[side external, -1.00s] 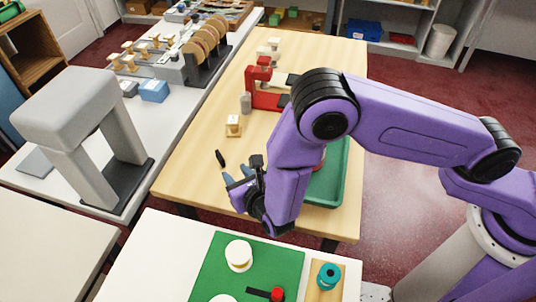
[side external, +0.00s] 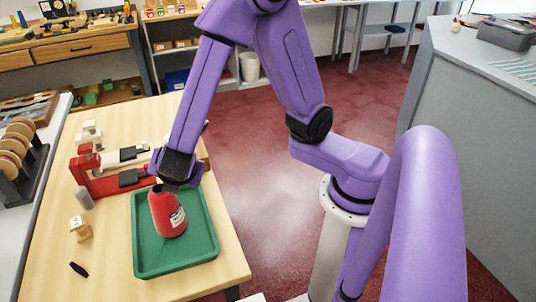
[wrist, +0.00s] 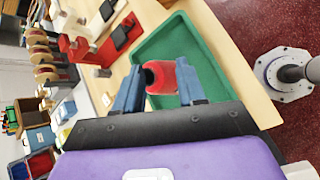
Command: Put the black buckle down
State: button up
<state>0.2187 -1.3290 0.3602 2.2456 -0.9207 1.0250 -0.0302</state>
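A small black piece, which I take to be the black buckle (side external: 79,269), lies on the wooden table at the front left in the side view. It is well apart from my gripper and I cannot make it out in the wrist view. My gripper (side external: 177,183) is low over the green tray, by the top of a red bottle (side external: 168,214). In the wrist view its blue fingers (wrist: 158,78) are spread apart, with the red bottle (wrist: 163,77) showing between them. No buckle shows between the fingers. Contact with the bottle is unclear.
The green tray (side external: 148,265) stands on the wooden table (side external: 40,245). A red fixture with black pads (side external: 90,170), a grey cylinder (side external: 84,198) and a small wooden block (side external: 79,228) stand left of it. Bare table surrounds the black piece.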

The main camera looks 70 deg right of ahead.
jog(key=s+d+r+m+g+y, duration=0.2)
jog(key=s+d+m+g+y, duration=0.1)
jog(key=s, duration=0.7)
jog(key=s+d+r+m+g+y, duration=0.2)
jog(key=s+d+m, duration=0.3)
jog(key=s, duration=0.5)
jog(key=shift+d+r+g+y, duration=0.2)
jog(key=shift+r+g+y, duration=0.15)
jog(key=shift+g+y, duration=0.4)
